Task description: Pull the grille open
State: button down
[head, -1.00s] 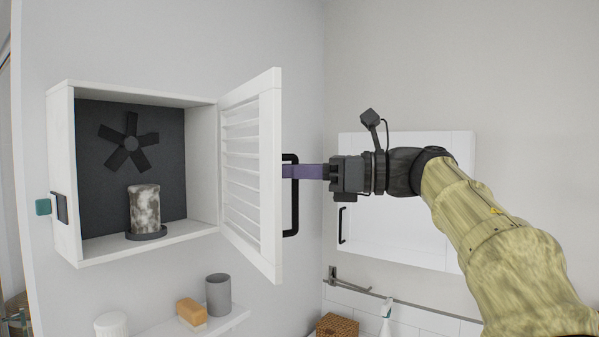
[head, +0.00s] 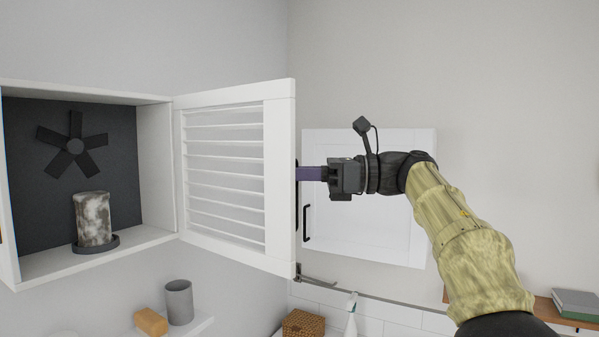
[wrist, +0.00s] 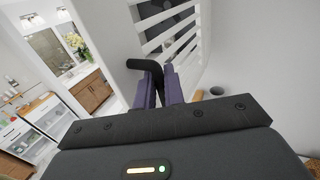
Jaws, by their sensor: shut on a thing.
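The white louvred grille (head: 224,176) stands swung wide open, hinged on the right side of a white wall box (head: 157,195). Its black handle (wrist: 147,65) is on the outer face near the free edge and mostly hidden behind that edge in the head view. My gripper (head: 303,173) is at the free edge with its purple fingers shut on the handle. In the wrist view my gripper (wrist: 160,85) has the handle bar between its fingers, with the slats just beyond.
Inside the box are a dark fan (head: 74,146) and a mottled cylinder (head: 94,219) on a dark dish. Below is a shelf with a grey cup (head: 179,302) and an orange block (head: 150,321). A white wall cabinet (head: 370,225) stands behind my arm.

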jog(key=c, duration=1.6)
grip_release()
jog(key=shift+a, duration=0.1)
jog(key=d, duration=1.7)
jog(key=shift+w+d+b, duration=0.2)
jog(key=shift+w+b, duration=0.05)
jog(key=shift+b, duration=0.1)
